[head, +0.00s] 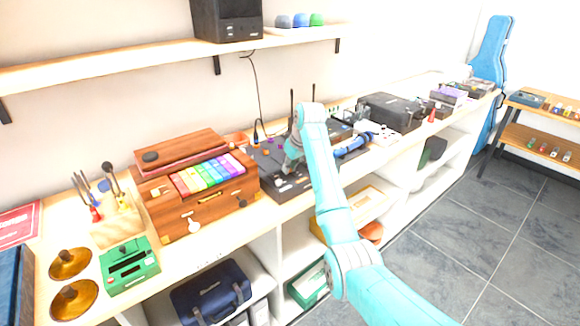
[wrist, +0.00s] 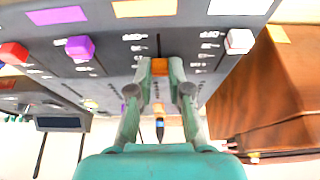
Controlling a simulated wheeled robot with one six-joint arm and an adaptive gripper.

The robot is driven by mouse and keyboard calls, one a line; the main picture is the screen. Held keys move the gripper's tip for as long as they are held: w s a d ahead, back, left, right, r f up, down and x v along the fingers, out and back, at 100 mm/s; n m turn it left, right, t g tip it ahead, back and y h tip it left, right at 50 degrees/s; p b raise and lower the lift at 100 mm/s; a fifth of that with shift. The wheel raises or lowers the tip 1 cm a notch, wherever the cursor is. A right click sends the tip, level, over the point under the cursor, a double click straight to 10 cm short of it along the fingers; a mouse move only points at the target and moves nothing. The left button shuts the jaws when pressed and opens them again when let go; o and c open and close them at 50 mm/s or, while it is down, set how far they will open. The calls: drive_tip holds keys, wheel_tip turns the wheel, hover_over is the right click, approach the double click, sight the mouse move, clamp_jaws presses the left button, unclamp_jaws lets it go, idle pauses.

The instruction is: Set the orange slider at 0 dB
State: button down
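The orange slider (wrist: 160,67) shows in the wrist view on a dark mixer panel (wrist: 110,68). My gripper (wrist: 160,72) has one finger on each side of the slider cap, and both fingertips appear to touch it. A short piece of dark slot shows above the cap. Small white scale marks stand beside the slot, too blurred to read for sure. The orange cap sits lower in the picture than the neighbouring purple and white caps. In the head view my gripper (head: 291,163) is over the mixer (head: 288,187), and the arm hides part of the panel; the slider cannot be made out there.
A purple slider (wrist: 80,47) and a red slider (wrist: 13,53) are to the left, a white slider (wrist: 239,41) to the right. A wooden box (head: 205,205) with coloured keys stands left of the mixer. Antennas (head: 291,105) rise behind. A black case (head: 390,112) is to the right.

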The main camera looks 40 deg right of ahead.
drive_tip(key=shift+w, duration=0.5)
drive_tip(key=c, duration=1.1)
unclamp_jaws()
drive_tip(key=v, duration=1.2)
